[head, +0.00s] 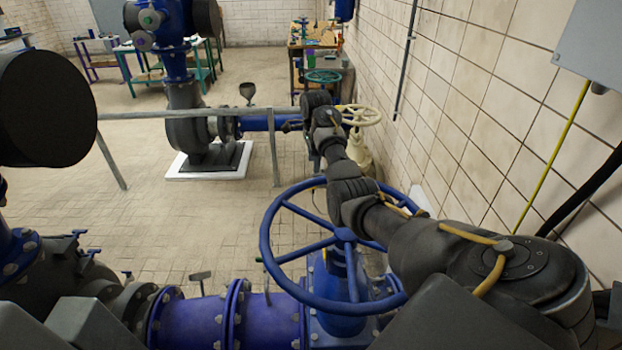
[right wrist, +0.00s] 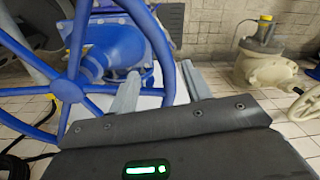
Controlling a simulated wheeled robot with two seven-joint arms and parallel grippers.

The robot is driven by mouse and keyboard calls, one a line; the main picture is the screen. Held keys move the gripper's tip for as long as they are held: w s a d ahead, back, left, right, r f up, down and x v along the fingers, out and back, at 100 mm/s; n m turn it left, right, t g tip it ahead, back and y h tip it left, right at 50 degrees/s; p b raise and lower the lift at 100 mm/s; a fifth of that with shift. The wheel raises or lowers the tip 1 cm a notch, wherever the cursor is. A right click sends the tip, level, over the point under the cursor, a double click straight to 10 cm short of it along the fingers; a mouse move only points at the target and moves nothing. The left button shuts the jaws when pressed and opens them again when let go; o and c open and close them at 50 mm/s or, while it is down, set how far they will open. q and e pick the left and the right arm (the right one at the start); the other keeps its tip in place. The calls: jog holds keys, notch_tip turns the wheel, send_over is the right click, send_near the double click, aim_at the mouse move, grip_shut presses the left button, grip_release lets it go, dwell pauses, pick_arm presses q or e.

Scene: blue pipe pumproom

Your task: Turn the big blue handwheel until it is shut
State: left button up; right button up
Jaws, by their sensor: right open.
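The big blue handwheel (head: 345,235) lies nearly flat on top of a blue valve (head: 340,295) in the lower middle of the head view. My right arm reaches over its right side, and my right gripper (head: 316,165) is small and partly hidden at the wheel's far rim. In the right wrist view, the handwheel (right wrist: 68,92) fills the left half. There my right gripper (right wrist: 160,76) has its two grey fingers apart, with a stretch of blue rim showing between them. I cannot tell whether they touch the rim. My left gripper is not in view.
A blue pipe (head: 190,322) runs left from the valve. A grey railing (head: 275,148) stands beyond it. A cream valve with its own handwheel (head: 358,115) stands behind my right arm. The tiled wall (head: 480,100) is close on the right. The floor at centre left is clear.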

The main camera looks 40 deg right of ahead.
aim_at(313, 180)
jog(key=f, duration=0.3)
jog(key=f+p, duration=0.1)
jog(key=f, duration=0.1)
jog(key=f+p, duration=0.1)
jog(key=f, duration=0.2)
jog(key=shift+w+d+f, duration=0.15)
jog(key=shift+w+f, duration=0.15)
jog(key=shift+c, duration=0.4)
grip_shut()
